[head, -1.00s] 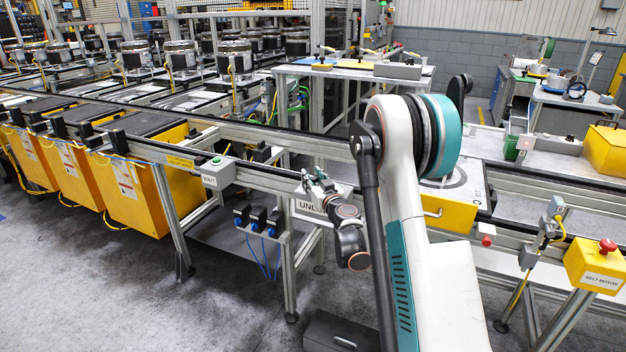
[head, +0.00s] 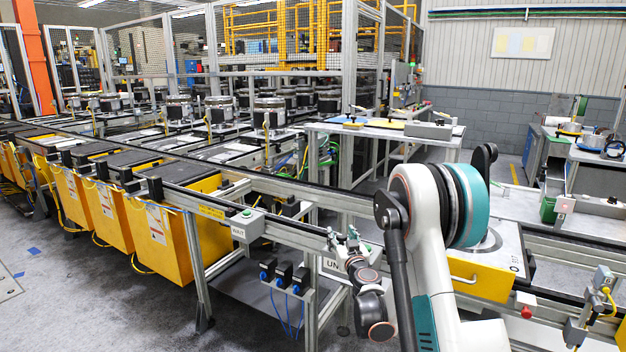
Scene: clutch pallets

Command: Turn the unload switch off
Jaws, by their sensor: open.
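A white sign with the letters "UN" (head: 332,266) shows on the front rail of the conveyor, and the rest of its lettering is hidden behind my gripper. The unload switch itself cannot be made out clearly behind my gripper and wrist. My gripper (head: 343,239) is open and empty, just above and in front of the sign. I cannot tell whether it touches anything.
A grey box marked "WAIT" (head: 247,228) with a green button sits on the rail to the left. Blue-plugged connectors (head: 286,277) hang below the rail. Yellow bins (head: 160,239) line the left side. A yellow drawer front (head: 484,281) is right of my arm.

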